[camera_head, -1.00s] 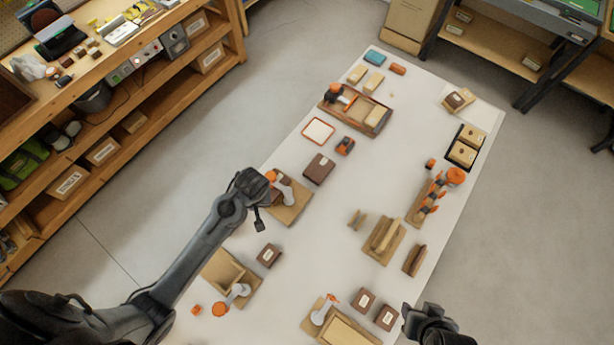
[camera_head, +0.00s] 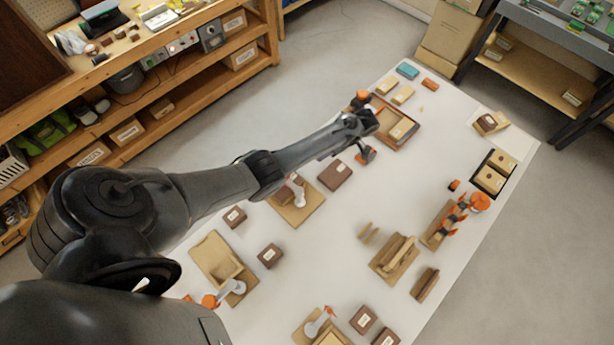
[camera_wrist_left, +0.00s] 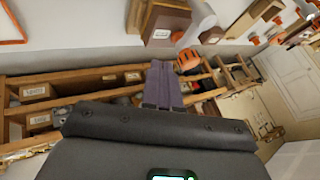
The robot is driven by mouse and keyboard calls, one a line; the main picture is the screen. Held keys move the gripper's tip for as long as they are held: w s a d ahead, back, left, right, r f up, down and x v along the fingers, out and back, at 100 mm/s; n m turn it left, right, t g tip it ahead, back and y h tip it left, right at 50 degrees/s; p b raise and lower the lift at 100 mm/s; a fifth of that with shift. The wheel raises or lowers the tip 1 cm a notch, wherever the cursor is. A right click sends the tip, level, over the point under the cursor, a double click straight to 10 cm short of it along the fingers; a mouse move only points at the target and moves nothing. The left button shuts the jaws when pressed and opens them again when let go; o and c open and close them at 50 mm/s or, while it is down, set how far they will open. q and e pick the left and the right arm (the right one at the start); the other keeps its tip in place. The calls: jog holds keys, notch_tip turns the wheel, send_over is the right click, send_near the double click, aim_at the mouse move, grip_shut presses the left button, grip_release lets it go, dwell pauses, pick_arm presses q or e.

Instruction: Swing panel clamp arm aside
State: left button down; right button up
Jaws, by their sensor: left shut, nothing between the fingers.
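Several small fixtures with pale clamp arms stand on the white table; which one is the panel clamp I cannot tell. One in the middle left (camera_head: 298,212) has a wooden base, a dark brown block and a white arm, partly behind my left arm. Another (camera_head: 240,287) with an orange knob is at the near left, and a third (camera_head: 318,322) at the near edge. My left gripper (camera_head: 370,128) is over the far left part, beside the wooden tray. In the left wrist view its fingers (camera_wrist_left: 163,85) are closed and empty, near an orange knob (camera_wrist_left: 188,60) and a white arm (camera_wrist_left: 202,14).
The wooden tray (camera_head: 412,143) lies at the back left. Brown blocks (camera_head: 335,175) lie nearby. An orange-jointed fixture (camera_head: 460,215) and a black tray (camera_head: 513,165) are on the right. A wooden shelf (camera_head: 205,85) runs along the left.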

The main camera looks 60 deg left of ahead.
aim_at(292, 185)
dwell(0.4)
pick_arm(q)
jog(key=p+x, duration=0.1)
jog(key=x, duration=0.2)
jog(key=s+p+x, duration=0.1)
jog(key=x, duration=0.3)
jog(key=s+d+r+x, duration=0.1)
jog(key=x, duration=0.3)
jog(key=shift+p, duration=0.4)
jog(key=shift+s+d+f+p, duration=0.15)
jog(key=shift+s+p, duration=0.15)
jog(key=shift+s, duration=0.3)
jog(key=shift+s+n, duration=0.1)
jog(key=shift+n, duration=0.2)
